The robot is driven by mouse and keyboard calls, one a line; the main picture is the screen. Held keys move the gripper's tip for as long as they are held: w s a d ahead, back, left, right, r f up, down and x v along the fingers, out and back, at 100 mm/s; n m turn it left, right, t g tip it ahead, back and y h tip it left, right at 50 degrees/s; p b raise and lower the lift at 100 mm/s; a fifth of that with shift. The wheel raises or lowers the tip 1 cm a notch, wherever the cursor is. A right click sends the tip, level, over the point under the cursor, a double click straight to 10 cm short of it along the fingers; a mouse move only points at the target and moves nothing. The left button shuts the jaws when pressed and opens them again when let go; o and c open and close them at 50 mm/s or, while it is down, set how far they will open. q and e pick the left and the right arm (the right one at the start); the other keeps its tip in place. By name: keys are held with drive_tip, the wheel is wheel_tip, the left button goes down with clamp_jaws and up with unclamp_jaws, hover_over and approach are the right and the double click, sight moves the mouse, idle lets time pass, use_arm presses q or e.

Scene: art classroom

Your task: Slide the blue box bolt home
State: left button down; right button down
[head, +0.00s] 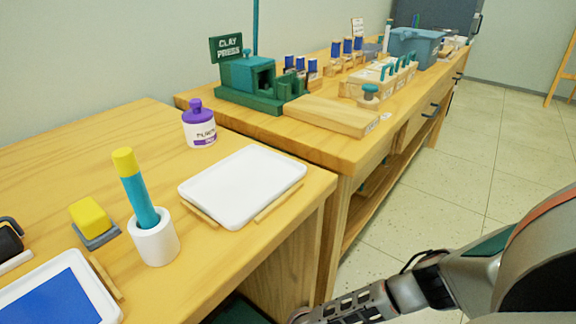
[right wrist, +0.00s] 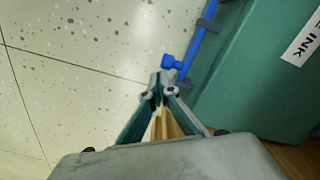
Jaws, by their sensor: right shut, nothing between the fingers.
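In the right wrist view a blue bolt (right wrist: 197,44) runs along the edge of a teal box (right wrist: 255,85). Its handle sticks out to the left and ends in a round blue knob (right wrist: 168,61). Grey brackets hold the rod to the box. My right gripper (right wrist: 159,88) is shut and empty, its fingertips just below the knob in the picture; I cannot tell whether they touch the bolt. In the head view the bolt is not seen, and my right arm comes in at the lower right. My left gripper is not in view.
A white label (right wrist: 302,48) ending in "INK" is on the box. Speckled floor (right wrist: 75,80) lies free to its left. In the head view, a near table holds a white tray (head: 240,187), a purple-lidded jar (head: 200,128) and a white cup (head: 156,243); a long workbench stands behind.

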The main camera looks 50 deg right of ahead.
drive_tip(key=shift+f, duration=1.45)
drive_tip(key=shift+s+a+p, duration=0.1)
drive_tip(key=shift+a+p, duration=0.35)
drive_tip(key=shift+a, duration=1.1)
drive_tip(key=shift+d, duration=0.2)
drive_tip(key=shift+d, duration=0.35)
